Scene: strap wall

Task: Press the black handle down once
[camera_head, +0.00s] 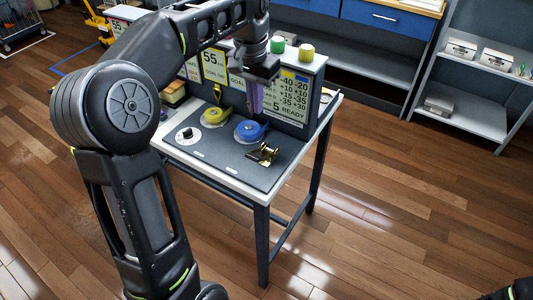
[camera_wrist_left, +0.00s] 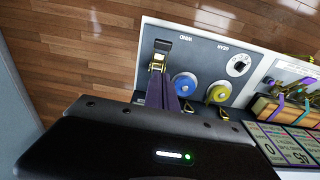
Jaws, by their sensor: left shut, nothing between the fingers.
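The black handle (camera_wrist_left: 162,46) tops a gold ratchet buckle on the bench's dark panel. In the head view the gold and black ratchet (camera_head: 265,153) sits near the panel's front right corner. My left gripper (camera_head: 256,108) is above the back of the panel, behind the ratchet and apart from it. Its purple fingers also show in the wrist view (camera_wrist_left: 162,92), below the handle in the picture, shut and empty. My gripper body hides part of the bench in the wrist view.
A blue reel (camera_head: 250,131), a yellow reel (camera_head: 214,116) and a white dial (camera_head: 188,135) are on the panel. An upright board with number signs (camera_head: 292,100) stands behind. Green and yellow rolls (camera_head: 306,52) sit on its top ledge. Floor right of the bench is clear.

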